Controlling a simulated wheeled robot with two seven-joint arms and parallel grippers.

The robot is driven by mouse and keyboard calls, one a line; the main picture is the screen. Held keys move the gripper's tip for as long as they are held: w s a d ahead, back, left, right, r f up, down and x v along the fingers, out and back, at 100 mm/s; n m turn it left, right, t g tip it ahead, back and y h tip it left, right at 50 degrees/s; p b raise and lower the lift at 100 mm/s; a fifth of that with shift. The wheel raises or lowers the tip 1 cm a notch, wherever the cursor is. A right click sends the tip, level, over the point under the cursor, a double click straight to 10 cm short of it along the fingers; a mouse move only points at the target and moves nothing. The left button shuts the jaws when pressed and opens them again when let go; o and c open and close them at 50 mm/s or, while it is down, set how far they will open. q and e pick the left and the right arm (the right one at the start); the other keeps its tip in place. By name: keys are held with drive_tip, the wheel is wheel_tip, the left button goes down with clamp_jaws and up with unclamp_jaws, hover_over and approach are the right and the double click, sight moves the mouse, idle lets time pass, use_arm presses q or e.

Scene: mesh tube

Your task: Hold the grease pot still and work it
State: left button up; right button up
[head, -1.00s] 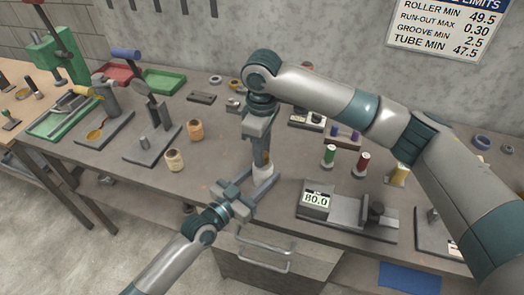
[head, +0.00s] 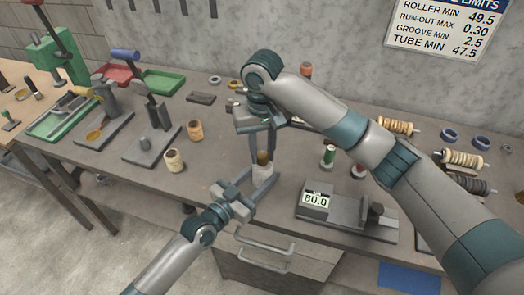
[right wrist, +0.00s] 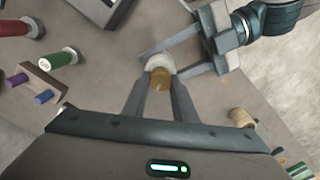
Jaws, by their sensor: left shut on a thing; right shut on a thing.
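The grease pot (head: 261,169) is a small pale pot with a brass-coloured top (head: 263,157), upright near the bench's front edge. It also shows in the right wrist view (right wrist: 160,62), with the brass top (right wrist: 160,77) nearer the camera. My left gripper (head: 263,172) comes in low from the front and is shut on the pale body. My right gripper (head: 263,160) points down from above, shut on the brass top with one finger on each side. The fingers hide parts of the pot.
A gauge block reading 80.0 (head: 316,199) lies right of the pot. Two tan rollers (head: 174,160) (head: 195,131) stand to the left. A green-topped spool (head: 328,156) stands behind the gauge. Bare bench lies between rollers and pot.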

drive_tip(key=m, duration=0.3)
drive_tip(key=shift+m, duration=0.4)
drive_tip(key=m, duration=0.3)
drive_tip(key=shift+m, duration=0.3)
drive_tip(key=m, duration=0.6)
drive_tip(key=shift+d, duration=0.1)
drive_tip(key=m, duration=0.4)
drive_tip(key=shift+m, duration=0.4)
drive_tip(key=m, duration=0.5)
drive_tip(key=shift+s, duration=0.1)
drive_tip(key=o, duration=1)
drive_tip(key=shift+o, duration=0.2)
